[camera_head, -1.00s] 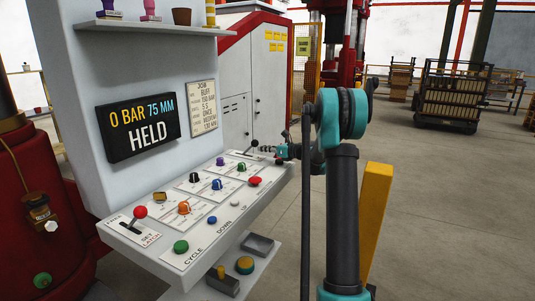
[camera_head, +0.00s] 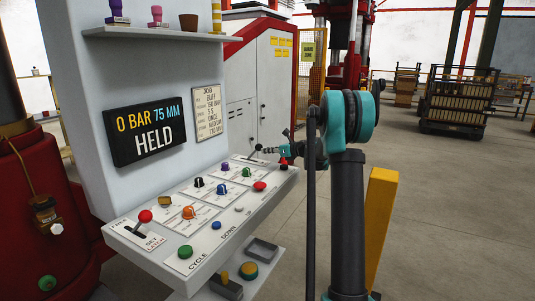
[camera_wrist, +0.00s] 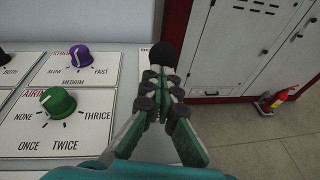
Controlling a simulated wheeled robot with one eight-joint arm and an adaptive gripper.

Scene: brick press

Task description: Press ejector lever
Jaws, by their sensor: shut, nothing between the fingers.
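The ejector lever appears to be the black-knobbed lever (camera_head: 259,148) at the far right end of the sloped console. In the wrist view a round black knob (camera_wrist: 166,53) shows just beyond my fingertips. My gripper (camera_head: 268,150) is over that end of the console. In the wrist view the fingers of my gripper (camera_wrist: 162,80) are shut together and empty, pointing at the knob. I cannot tell whether they touch it. The lever's shaft and label are mostly hidden behind the fingers.
The console (camera_head: 207,243) carries several coloured knobs and buttons; a green knob (camera_wrist: 58,102) and a purple knob (camera_wrist: 81,55) are left of my gripper. A red-knobbed lever (camera_head: 145,216) stands at the left end. The display (camera_head: 145,130) reads 0 bar, 75 mm, held.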

